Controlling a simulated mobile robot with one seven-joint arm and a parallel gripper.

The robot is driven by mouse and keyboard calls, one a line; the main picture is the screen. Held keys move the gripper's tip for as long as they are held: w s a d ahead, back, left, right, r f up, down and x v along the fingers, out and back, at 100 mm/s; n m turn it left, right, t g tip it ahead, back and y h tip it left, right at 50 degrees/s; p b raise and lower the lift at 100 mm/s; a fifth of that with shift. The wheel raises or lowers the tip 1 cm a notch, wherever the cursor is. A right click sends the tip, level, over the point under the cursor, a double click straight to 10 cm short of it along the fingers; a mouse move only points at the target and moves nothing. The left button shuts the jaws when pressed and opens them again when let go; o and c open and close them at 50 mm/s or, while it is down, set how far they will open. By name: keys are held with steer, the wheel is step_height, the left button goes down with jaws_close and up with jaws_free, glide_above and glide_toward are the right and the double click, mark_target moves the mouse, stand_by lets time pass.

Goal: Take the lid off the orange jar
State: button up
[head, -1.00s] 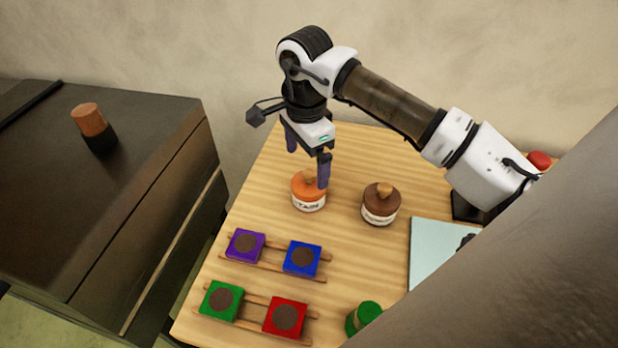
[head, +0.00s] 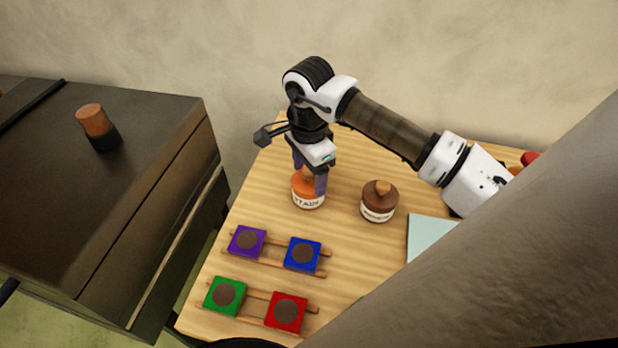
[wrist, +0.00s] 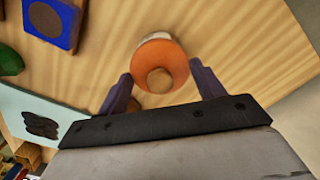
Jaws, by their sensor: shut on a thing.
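The orange jar (head: 307,203) stands upright on the wooden table, with a white label partly readable as "TAIN". Its orange lid (wrist: 160,52) has a round wooden knob (wrist: 159,80), seen from above in the wrist view. My gripper (head: 309,178) is down over the jar, one finger on each side of the lid, and is shut on it. The fingers hide part of the lid in the head view. The lid still sits on the jar, with no visible gap.
A brown jar (head: 379,207) with a knobbed lid stands just right of the orange jar. Purple (head: 235,250), blue (head: 290,266), green (head: 212,307) and red (head: 273,324) tiles lie on wooden rails in front. A pale blue sheet (head: 428,238) is at right. A dark cabinet (head: 150,180) stands left.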

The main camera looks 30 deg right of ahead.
step_height(320, 180, up, 20)
steer(key=b, duration=0.3)
stand_by(0.4)
